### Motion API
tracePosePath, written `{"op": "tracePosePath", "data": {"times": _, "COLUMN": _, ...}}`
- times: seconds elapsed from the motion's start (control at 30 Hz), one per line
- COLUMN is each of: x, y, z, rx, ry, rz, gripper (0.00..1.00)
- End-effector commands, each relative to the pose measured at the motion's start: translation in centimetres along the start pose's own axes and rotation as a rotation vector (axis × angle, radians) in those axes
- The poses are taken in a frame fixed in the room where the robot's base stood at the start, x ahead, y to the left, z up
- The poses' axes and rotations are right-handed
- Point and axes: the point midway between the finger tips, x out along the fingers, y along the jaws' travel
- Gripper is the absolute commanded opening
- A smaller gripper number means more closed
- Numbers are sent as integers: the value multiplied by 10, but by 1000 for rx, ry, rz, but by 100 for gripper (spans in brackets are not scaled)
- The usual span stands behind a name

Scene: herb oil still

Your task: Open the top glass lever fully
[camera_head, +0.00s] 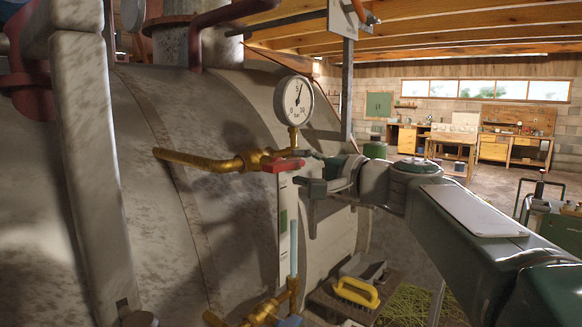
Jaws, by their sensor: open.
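The top glass lever is a red handle (283,165) on the upper brass valve (252,161), above the sight glass (294,248). It lies about level, pointing right toward my gripper. My gripper (305,170) is open, just right of the red handle's end, with one finger above and one below its height. I cannot tell whether a finger touches the handle. The sight glass stands upright beside the tank, its upper part hidden behind the gripper and fittings.
A round pressure gauge (294,101) stands just above the valve. The big grey tank (235,220) fills the left side. A lower brass valve (268,308) with a blue handle (290,321) sits below. A yellow-handled brush (356,291) lies lower right.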

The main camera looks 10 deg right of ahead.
Motion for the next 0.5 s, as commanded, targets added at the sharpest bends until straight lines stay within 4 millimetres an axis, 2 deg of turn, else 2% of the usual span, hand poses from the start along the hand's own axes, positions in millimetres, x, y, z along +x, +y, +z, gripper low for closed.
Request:
{"op": "tracePosePath", "data": {"times": 0.1, "x": -28, "y": 0, "z": -1, "rx": -1, "ry": 6, "rz": 0, "gripper": 54}}
{"op": "tracePosePath", "data": {"times": 0.3, "x": -67, "y": 1, "z": 0, "rx": -1, "ry": 4, "rz": 2, "gripper": 54}}
{"op": "tracePosePath", "data": {"times": 0.5, "x": -88, "y": 2, "z": 0, "rx": 0, "ry": 1, "rz": 3, "gripper": 54}}
